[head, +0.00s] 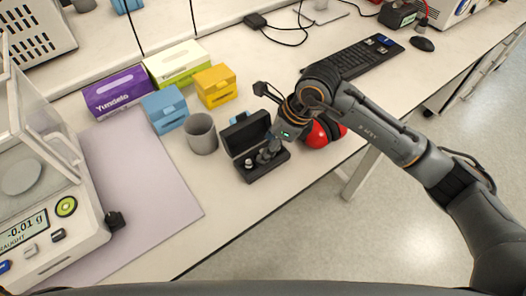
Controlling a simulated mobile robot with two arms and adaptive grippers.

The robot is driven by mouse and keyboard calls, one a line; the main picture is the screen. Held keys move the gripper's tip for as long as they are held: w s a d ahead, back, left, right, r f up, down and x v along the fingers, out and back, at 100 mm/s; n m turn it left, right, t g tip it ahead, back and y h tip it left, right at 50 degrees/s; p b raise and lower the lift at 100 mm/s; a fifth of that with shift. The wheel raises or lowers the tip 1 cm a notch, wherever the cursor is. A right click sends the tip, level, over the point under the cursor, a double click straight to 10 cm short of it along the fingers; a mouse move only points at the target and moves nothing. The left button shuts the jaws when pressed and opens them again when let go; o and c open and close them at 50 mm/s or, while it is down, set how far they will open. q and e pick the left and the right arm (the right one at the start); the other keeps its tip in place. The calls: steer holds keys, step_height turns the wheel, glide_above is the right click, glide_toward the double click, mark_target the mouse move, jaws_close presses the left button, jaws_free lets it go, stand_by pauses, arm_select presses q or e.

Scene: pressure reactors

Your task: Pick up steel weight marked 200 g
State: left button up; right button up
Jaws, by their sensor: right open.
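The steel weights (263,157) stand in an open black case (262,174) near the front edge of the bench. They are small and grey with knobs, and several differ in size. The 200 g marking cannot be read at this scale, so I cannot tell which weight bears it. My right gripper (268,117) is open and reaches in from the right over the case's right side. One dark finger sticks out behind the case lid. The gripper partly covers the lid and perhaps some weights; I see nothing held. My left gripper is not in view.
A grey cup (201,134) stands just left of the case. Blue (165,108) and yellow (215,86) boxes stand behind it. Red earmuffs (319,134) lie right of the case, close to my gripper. A balance (55,235) stands at left. The mauve mat (140,185) is clear.

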steer(key=shift+x, duration=1.05)
jaws_close()
steer(key=shift+r, duration=0.1)
